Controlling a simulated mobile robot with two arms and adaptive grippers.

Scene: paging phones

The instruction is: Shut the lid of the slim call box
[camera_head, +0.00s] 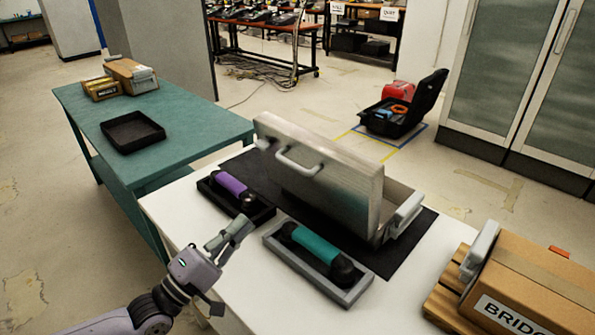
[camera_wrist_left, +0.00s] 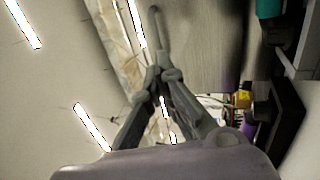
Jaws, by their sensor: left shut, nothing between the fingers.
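The slim call box is a grey metallic case on a dark mat. Its broad lid (camera_head: 325,182) stands raised at a steep tilt, with a pale handle (camera_head: 297,163) on the face turned toward me. The open body (camera_head: 400,205) shows behind the lid on the right; its inside is mostly hidden. My left gripper (camera_head: 238,230) is shut and empty, in front of the box and left of the lid, apart from it in the head view. In the left wrist view its fingers (camera_wrist_left: 156,75) are together, with a grey streaked surface, seemingly the lid (camera_wrist_left: 210,40), beyond them.
A purple handset (camera_head: 231,185) in a black tray and a teal handset (camera_head: 316,243) in a grey tray sit in front of the box. A cardboard box (camera_head: 540,270) on a wooden pallet stands right. A green table (camera_head: 190,130) is at left.

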